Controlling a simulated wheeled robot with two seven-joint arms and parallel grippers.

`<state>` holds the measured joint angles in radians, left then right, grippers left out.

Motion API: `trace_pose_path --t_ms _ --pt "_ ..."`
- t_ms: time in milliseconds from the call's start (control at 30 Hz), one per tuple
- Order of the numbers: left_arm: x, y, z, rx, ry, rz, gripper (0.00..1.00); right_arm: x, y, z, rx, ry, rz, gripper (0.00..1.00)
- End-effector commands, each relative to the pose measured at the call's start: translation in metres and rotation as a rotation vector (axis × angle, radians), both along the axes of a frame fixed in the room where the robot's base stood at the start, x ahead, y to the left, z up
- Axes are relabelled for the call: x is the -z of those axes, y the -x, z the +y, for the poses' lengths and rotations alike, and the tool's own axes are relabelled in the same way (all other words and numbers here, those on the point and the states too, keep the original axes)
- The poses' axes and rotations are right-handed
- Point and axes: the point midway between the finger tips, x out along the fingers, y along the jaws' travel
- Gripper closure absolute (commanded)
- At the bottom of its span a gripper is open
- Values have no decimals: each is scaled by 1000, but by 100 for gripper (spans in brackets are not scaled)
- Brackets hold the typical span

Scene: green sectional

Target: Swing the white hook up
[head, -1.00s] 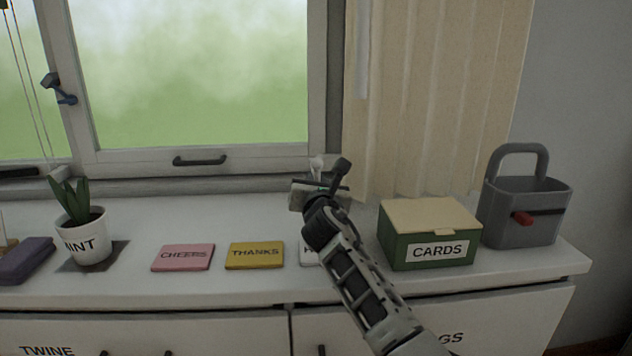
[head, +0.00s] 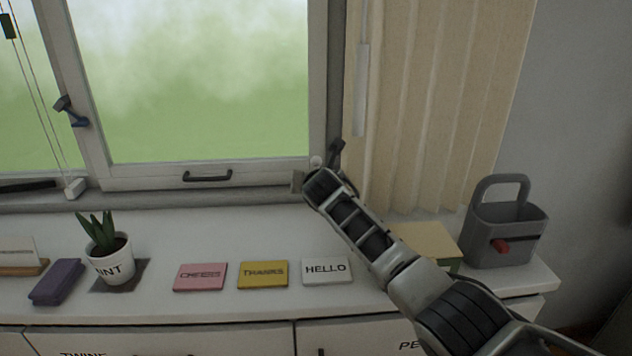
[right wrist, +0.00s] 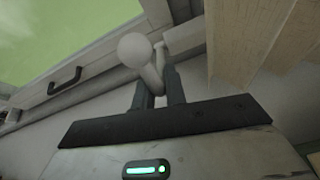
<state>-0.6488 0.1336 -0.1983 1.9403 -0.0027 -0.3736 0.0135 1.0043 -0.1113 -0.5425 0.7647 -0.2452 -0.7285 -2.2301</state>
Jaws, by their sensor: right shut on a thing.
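The white hook (right wrist: 133,49) has a round knob and a short stem, and sits by the lower right corner of the window frame. In the head view only its knob (head: 316,162) shows, just above my right gripper (head: 315,172). In the right wrist view the two dark fingers of that gripper (right wrist: 158,84) are closed around the lower stem, with the knob beyond the fingertips. The fingers hide part of the stem. In the head view my wrist hides most of the hook. My left gripper is not in view.
A black window handle (head: 207,176) is left of the hook, and a pleated curtain (head: 420,110) hangs to its right. A potted plant (head: 112,262) stands left.

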Motion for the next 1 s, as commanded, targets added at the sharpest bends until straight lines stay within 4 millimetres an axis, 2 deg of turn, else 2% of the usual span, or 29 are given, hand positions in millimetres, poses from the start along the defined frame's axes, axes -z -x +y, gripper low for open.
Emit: trace_pose_path --t_ms 400,967,1000 --pt "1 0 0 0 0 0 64 -15 -10 -2 5 -2 161 100" --pt "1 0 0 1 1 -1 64 -16 -11 -2 6 -3 184 100" --pt "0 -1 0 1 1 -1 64 -16 -11 -2 5 -3 184 79"
